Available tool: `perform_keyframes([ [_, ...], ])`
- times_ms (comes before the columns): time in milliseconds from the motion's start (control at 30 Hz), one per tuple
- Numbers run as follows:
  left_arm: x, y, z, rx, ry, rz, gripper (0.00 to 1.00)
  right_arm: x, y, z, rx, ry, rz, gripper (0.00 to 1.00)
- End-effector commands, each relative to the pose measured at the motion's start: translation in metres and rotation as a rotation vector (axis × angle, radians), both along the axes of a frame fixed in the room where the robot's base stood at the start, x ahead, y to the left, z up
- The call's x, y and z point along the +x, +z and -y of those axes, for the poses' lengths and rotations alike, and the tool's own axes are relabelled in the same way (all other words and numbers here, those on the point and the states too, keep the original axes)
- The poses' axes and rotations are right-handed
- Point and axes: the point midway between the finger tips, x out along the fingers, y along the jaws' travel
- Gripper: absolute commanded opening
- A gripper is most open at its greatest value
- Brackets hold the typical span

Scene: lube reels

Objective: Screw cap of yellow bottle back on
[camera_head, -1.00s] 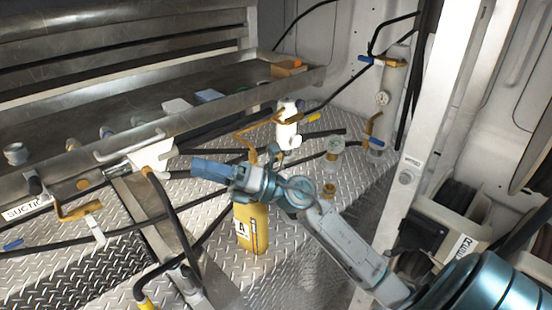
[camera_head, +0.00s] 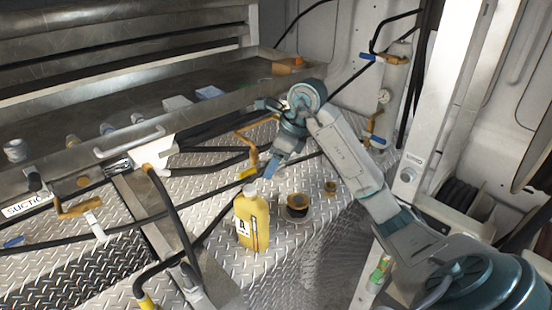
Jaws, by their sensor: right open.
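The yellow bottle (camera_head: 252,222) stands upright on the diamond-plate floor, with a white label marked "A" and a pale neck at its top. I cannot make out a separate cap on it or whether the neck is open. My right gripper (camera_head: 268,170) points down just behind and to the right of the bottle's neck in the picture. Its blue fingers are apart from the bottle, open, and hold nothing that I can see. My left gripper is not in view.
A dark round cup-like part (camera_head: 297,206) and a small brass fitting (camera_head: 330,187) sit right of the bottle. Black hoses cross the floor (camera_head: 190,205) on the left. A metal tray shelf (camera_head: 130,100) runs behind, and a white post (camera_head: 425,140) stands right.

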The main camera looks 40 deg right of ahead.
Motion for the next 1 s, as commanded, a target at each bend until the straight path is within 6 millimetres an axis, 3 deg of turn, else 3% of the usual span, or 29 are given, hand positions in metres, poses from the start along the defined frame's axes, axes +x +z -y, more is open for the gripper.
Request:
perform_keyframes([
  [167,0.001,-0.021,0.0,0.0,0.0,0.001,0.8,0.01,-0.037,-0.009,0.006,0.001,-0.002,0.61],
  [333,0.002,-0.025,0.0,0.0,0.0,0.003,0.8,0.018,-0.061,-0.016,0.005,0.001,-0.002,0.61],
  [600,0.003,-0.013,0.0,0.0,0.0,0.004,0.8,0.026,-0.08,-0.022,0.004,0.001,-0.001,0.61],
  [900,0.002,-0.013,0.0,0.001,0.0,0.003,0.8,0.027,-0.083,-0.022,0.003,0.001,0.0,0.61],
  [1000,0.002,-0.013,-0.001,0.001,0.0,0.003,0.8,0.027,-0.083,-0.022,0.003,0.001,0.0,0.43],
])
